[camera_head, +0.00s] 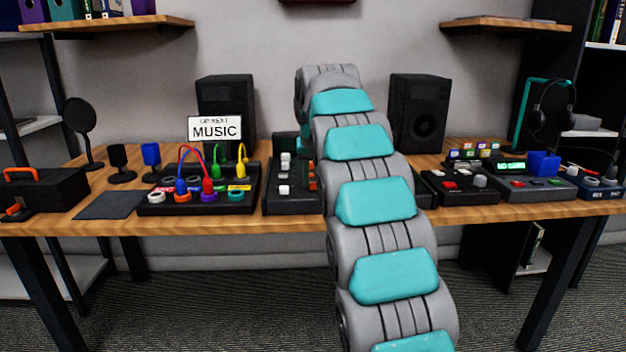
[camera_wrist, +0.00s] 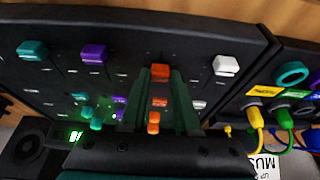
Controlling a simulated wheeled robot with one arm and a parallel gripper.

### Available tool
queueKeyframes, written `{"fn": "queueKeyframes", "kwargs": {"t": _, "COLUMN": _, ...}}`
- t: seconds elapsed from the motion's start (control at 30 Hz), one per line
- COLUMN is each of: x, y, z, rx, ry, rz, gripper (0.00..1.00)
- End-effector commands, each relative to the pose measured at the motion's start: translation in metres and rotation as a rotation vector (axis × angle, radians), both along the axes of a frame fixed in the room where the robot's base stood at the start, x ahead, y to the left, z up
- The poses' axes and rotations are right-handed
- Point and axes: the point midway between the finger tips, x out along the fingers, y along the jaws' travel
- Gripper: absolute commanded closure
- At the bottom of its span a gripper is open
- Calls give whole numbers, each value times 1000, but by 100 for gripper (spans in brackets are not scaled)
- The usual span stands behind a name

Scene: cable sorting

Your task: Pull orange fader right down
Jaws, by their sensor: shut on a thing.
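The black mixer (camera_wrist: 130,35) fills the wrist view, which looks upside down. Its orange fader (camera_wrist: 160,72) sits between the tips of my gripper (camera_wrist: 161,82). The two green fingers are shut on the fader, one on each side. Two smaller orange knobs (camera_wrist: 158,103) show between the fingers, in line with it. In the head view the left part of the mixer (camera_head: 291,202) shows, with some orange knobs (camera_head: 312,175) at my arm's edge. My arm hides my gripper and the rest of the mixer there.
Beside the orange fader are a white fader (camera_wrist: 226,65) and a purple fader (camera_wrist: 94,53), with a teal fader (camera_wrist: 32,49) farther left. A patch box (camera_head: 200,203) with colored cables stands left of the mixer. A black device (camera_head: 460,192) stands right of my arm.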

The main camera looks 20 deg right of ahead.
Motion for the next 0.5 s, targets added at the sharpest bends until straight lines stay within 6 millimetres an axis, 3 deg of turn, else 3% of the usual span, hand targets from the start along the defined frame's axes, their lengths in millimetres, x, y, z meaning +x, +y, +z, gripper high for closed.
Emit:
{"fn": "queueKeyframes", "kwargs": {"t": 0.2, "x": -19, "y": 6, "z": -2, "rx": 1, "ry": 1, "rz": 0, "gripper": 100}}
{"fn": "queueKeyframes", "kwargs": {"t": 0.5, "x": -19, "y": 6, "z": -1, "rx": 1, "ry": 1, "rz": 1, "gripper": 100}}
